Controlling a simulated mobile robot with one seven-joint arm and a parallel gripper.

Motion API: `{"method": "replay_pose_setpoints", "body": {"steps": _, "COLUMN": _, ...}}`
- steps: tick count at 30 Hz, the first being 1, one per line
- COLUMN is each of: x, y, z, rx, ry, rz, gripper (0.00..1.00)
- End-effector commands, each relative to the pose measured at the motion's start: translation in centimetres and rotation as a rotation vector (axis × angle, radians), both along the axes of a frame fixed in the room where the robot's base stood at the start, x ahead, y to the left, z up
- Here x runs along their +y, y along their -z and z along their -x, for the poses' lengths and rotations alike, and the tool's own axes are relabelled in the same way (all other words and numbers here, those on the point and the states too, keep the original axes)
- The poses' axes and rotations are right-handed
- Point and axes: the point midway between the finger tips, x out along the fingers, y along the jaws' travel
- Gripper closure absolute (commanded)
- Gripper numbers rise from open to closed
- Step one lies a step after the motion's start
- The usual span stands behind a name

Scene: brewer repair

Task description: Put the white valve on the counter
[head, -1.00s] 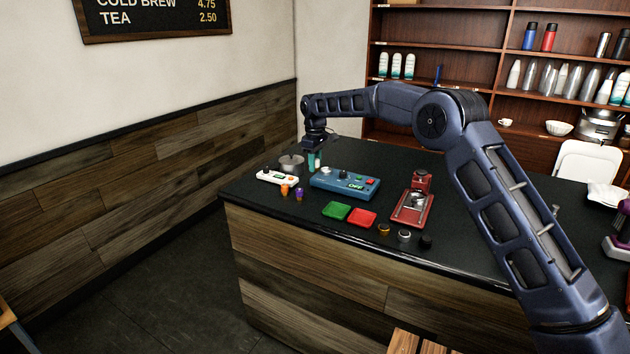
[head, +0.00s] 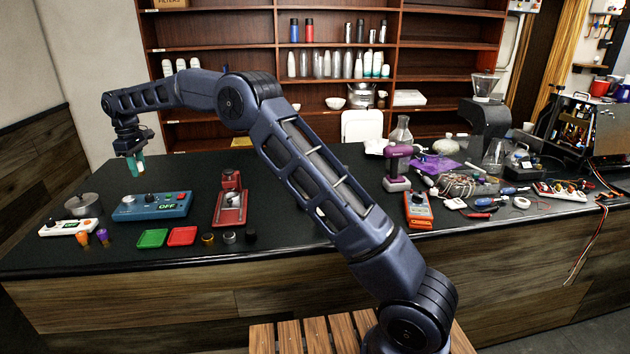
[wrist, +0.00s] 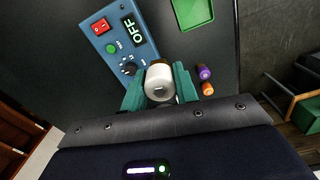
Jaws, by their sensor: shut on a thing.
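My gripper (head: 136,168) has teal fingers and hangs over the left part of the dark counter (head: 300,190), behind the blue control box. In the wrist view it is shut on the white valve (wrist: 159,80), a short white cylinder with a small grey fitting at its near end. The fingers press on both sides of the valve.
The blue box (head: 152,206), a pot (head: 83,204), a white switch box (head: 67,228), green (head: 152,239) and red (head: 183,236) trays and a red device (head: 230,207) stand nearby. Tools and wires crowd the right. Bare counter lies behind the red device.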

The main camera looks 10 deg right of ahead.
Motion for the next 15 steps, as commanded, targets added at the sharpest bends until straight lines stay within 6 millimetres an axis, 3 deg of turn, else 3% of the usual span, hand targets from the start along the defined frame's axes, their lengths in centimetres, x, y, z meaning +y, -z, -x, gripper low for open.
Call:
{"method": "replay_pose_setpoints", "body": {"steps": 1, "x": -1.9, "y": -0.2, "z": -1.7, "rx": -0.001, "ry": 0.038, "rz": -0.001, "gripper": 0.97}}
{"method": "replay_pose_setpoints", "body": {"steps": 6, "x": -7.9, "y": -0.3, "z": -6.1, "rx": 0.0, "ry": 0.16, "rz": 0.0, "gripper": 0.97}}
{"method": "replay_pose_setpoints", "body": {"steps": 15, "x": -19.4, "y": -0.6, "z": -12.6, "rx": 0.0, "ry": 0.38, "rz": -0.001, "gripper": 0.97}}
